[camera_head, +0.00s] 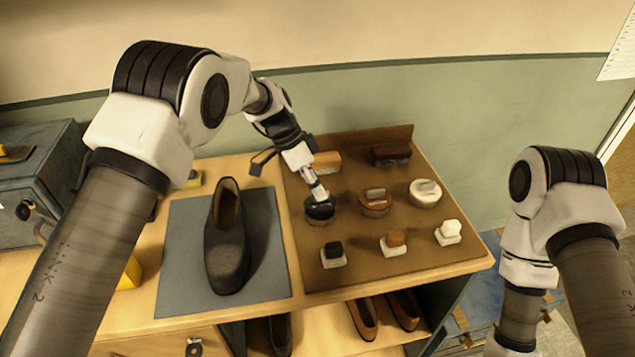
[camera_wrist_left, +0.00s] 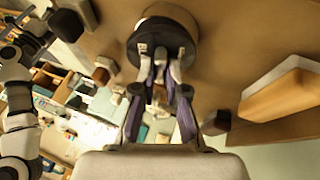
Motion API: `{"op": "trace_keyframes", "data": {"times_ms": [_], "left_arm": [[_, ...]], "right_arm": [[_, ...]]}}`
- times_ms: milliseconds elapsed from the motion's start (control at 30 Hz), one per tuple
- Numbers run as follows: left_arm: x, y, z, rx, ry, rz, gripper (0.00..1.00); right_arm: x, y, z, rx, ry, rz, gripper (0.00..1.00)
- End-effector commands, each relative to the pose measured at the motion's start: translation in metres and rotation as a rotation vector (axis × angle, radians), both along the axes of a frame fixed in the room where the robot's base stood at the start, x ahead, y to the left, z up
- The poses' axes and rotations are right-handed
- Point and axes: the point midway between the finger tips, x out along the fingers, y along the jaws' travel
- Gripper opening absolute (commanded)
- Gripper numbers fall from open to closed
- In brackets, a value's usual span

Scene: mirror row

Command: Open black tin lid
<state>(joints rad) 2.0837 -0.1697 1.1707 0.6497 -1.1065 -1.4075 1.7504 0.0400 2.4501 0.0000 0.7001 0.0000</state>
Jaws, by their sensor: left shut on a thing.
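The black tin (camera_head: 320,213) stands on the brown board, left in the row of three round tins. Its dark lid (camera_wrist_left: 163,32) shows in the left wrist view, on top of a tan tin body (camera_wrist_left: 172,12). My left gripper (camera_head: 318,194) reaches down to the lid from above, and its fingers are shut on the lid in the left wrist view (camera_wrist_left: 160,72). The fingers partly cover the lid. I cannot tell whether the lid is raised off the tin. My right arm shows at the right, but its gripper is out of view.
A brown tin (camera_head: 375,204) and a white-topped tin (camera_head: 425,193) stand to the right. Small daubers (camera_head: 333,255) stand in front, and brushes (camera_head: 391,154) lie behind. A dark shoe (camera_head: 227,245) rests on the grey mat (camera_head: 178,255) at left.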

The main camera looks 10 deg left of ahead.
Motion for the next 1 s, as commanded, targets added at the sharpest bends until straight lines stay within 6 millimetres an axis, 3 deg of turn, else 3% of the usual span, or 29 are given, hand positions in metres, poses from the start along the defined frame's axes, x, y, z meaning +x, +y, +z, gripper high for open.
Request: {"op": "trace_keyframes", "data": {"times_ms": [100, 400, 1000], "left_arm": [[0.005, 0.002, 0.002, -0.028, 0.083, 0.001, 0.00], [0.013, 0.004, 0.001, -0.078, 0.241, 0.000, 0.00], [0.014, 0.004, 0.003, -0.094, 0.294, 0.000, 0.00]], "right_arm": [[0.000, 0.000, 0.010, 0.000, 0.000, 0.000, 0.40], [0.000, 0.000, 0.006, 0.000, 0.000, 0.000, 0.40], [0.000, 0.000, 0.004, 0.000, 0.000, 0.000, 0.40]]}}
